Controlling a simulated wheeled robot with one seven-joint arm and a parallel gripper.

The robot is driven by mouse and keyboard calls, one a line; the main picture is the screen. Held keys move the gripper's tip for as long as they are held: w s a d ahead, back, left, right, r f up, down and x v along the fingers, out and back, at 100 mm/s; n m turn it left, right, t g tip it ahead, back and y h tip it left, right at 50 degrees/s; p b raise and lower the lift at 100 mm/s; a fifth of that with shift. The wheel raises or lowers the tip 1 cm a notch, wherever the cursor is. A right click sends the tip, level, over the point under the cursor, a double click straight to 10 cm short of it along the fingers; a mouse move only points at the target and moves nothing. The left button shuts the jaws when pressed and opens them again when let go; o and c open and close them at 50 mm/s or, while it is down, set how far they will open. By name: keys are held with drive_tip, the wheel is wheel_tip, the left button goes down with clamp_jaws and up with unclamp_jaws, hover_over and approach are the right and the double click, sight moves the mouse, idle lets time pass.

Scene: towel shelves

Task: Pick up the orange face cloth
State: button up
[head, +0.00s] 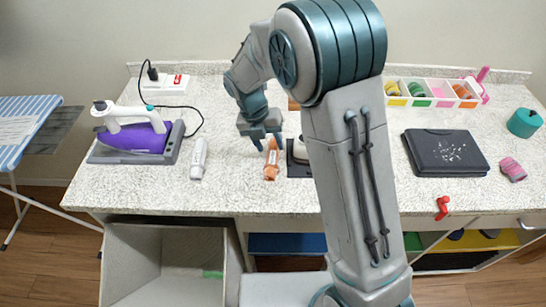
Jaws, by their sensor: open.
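A small orange item (271,163) with a pale patch lies on the speckled counter, left of my arm. It is too small to tell whether it is folded cloth or a tube. My gripper (265,143) is open and points down at this item's far end. Its fingertips are close to it; whether they touch is unclear. Another orange piece (461,91) sits in the right end of a white divided tray (424,103) at the back right. I cannot tell for certain which orange item is the face cloth.
A dark block (299,170) is partly hidden by my arm. A black case (444,152), pink roll (512,168), teal pot (524,123) and red item (442,207) are right.

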sight(272, 151)
drive_tip(key=x, duration=0.3)
drive_tip(key=shift+f, duration=0.25)
drive_tip(key=shift+c, duration=0.4)
drive_tip(key=c, duration=0.6)
drive_tip(key=shift+o, duration=0.2)
drive_tip(key=shift+r, duration=0.1)
